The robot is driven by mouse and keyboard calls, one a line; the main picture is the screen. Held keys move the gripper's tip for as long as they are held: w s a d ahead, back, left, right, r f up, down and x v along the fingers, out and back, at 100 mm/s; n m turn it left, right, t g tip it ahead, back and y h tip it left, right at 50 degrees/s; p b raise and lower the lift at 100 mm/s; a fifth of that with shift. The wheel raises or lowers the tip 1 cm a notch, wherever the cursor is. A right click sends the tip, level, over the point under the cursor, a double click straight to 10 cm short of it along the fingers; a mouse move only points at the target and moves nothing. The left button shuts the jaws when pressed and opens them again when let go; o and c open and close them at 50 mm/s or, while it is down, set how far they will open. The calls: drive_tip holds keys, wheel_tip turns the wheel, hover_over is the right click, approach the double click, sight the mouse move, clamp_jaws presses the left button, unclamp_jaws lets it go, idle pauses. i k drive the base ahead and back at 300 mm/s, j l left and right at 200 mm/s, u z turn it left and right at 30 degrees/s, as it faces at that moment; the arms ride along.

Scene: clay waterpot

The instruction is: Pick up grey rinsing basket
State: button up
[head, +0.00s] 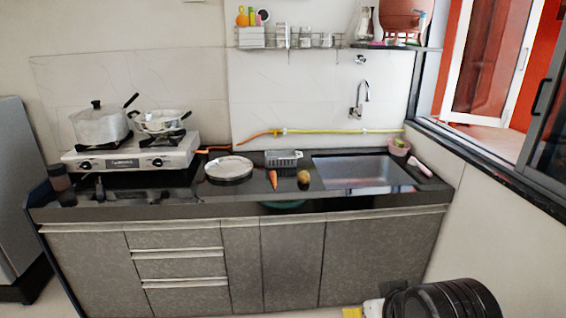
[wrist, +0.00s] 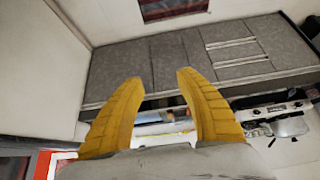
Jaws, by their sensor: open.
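The grey rinsing basket (head: 284,158) stands on the dark counter (head: 230,197), just left of the sink, behind a carrot (head: 273,178) and a brown round item (head: 304,177). I cannot make the basket out in the wrist view. My gripper (wrist: 159,78) shows in the wrist view with its two yellow fingers apart and nothing between them. In the head view only part of my arm shows at the lower right, away from the basket and in front of the cabinets.
A white plate (head: 229,167) lies left of the basket. The sink (head: 360,171) is to its right, with a tap (head: 359,98) above. A stove (head: 130,152) with two pots stands at the left. A wire shelf (head: 290,42) hangs above. A window (head: 500,90) opens at the right.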

sight(271, 160)
drive_tip(key=i+j+u, duration=0.15)
drive_tip(key=i, duration=0.2)
drive_tip(key=i+j+u, duration=0.15)
drive_tip(key=i+l+u, duration=0.1)
drive_tip(key=i+l, duration=0.15)
drive_tip(key=i+l+u, duration=0.1)
drive_tip(key=l, duration=0.35)
drive_tip(key=i+l+u, duration=0.1)
drive_tip(key=i+l, duration=0.25)
drive_tip(key=i+l+u, duration=0.1)
drive_tip(key=l, duration=0.3)
drive_tip(key=i+l+u, duration=0.1)
drive_tip(key=i+l, duration=0.15)
drive_tip(key=l, duration=0.15)
drive_tip(key=i+l+u, duration=0.1)
drive_tip(key=l, duration=0.3)
drive_tip(key=i+l+u, duration=0.1)
drive_tip(key=i+l, duration=0.15)
drive_tip(key=l, duration=0.15)
drive_tip(key=i+l+u, duration=0.1)
drive_tip(key=l, duration=0.35)
